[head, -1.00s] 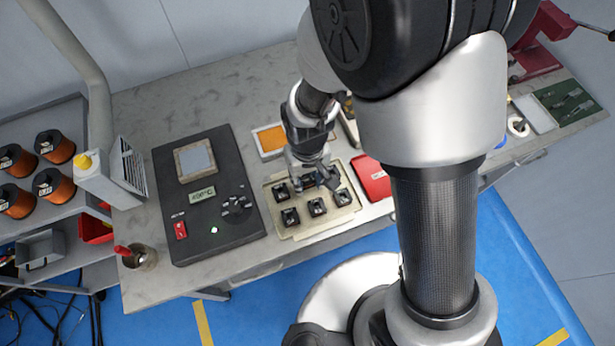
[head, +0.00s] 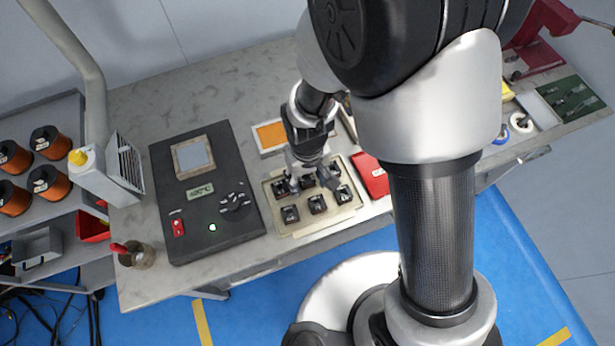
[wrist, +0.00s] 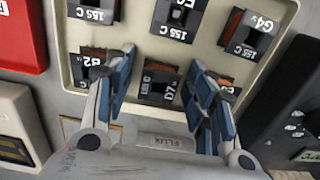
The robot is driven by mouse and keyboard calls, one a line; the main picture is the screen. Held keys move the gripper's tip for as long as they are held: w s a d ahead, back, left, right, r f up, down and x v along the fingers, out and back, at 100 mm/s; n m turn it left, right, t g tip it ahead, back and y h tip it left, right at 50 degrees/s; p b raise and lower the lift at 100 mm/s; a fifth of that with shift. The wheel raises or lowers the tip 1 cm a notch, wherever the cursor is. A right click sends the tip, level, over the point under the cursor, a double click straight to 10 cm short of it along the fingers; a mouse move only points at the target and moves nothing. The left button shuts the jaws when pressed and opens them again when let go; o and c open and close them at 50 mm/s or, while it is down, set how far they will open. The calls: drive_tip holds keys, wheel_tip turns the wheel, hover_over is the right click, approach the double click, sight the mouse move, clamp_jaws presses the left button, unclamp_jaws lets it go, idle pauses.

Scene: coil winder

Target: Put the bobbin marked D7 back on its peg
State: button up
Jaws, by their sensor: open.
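My gripper (wrist: 164,72) is open, with one blue-padded finger on each side of D7 and visible gaps between. Whether D7 is fully seated on a peg cannot be seen. In the head view my gripper (head: 314,180) is over the back row of the tray (head: 326,225) and hides D7 in part. B2 (wrist: 91,66) is left of D7, and another bobbin to its right is partly behind a finger.
Bobbins marked 155 C (wrist: 178,17) and G4 (wrist: 249,33) stand in the other row. A red box (head: 371,177) lies right of the tray, a dark control unit (head: 207,197) left of it. An orange-topped container (head: 271,136) stands behind.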

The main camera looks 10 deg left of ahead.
drive_tip(key=shift+r, duration=0.1)
wheel_tip(320, 180, up, 12)
idle(0.6)
idle(0.4)
drive_tip(key=s+d+r+m+t, duration=0.1)
drive_tip(key=d+r+m+t, duration=0.15)
drive_tip(key=d+r, duration=0.85)
drive_tip(key=s+d+r+m+t, duration=0.2)
drive_tip(key=s+d+r+m, duration=0.1)
drive_tip(key=s+d+r, duration=0.2)
drive_tip(key=s+d, duration=0.2)
drive_tip(key=d, duration=0.2)
drive_tip(key=shift+s+m, duration=0.35)
drive_tip(key=shift+s, duration=0.05)
drive_tip(key=shift+d, duration=0.1)
drive_tip(key=shift+c, duration=0.4)
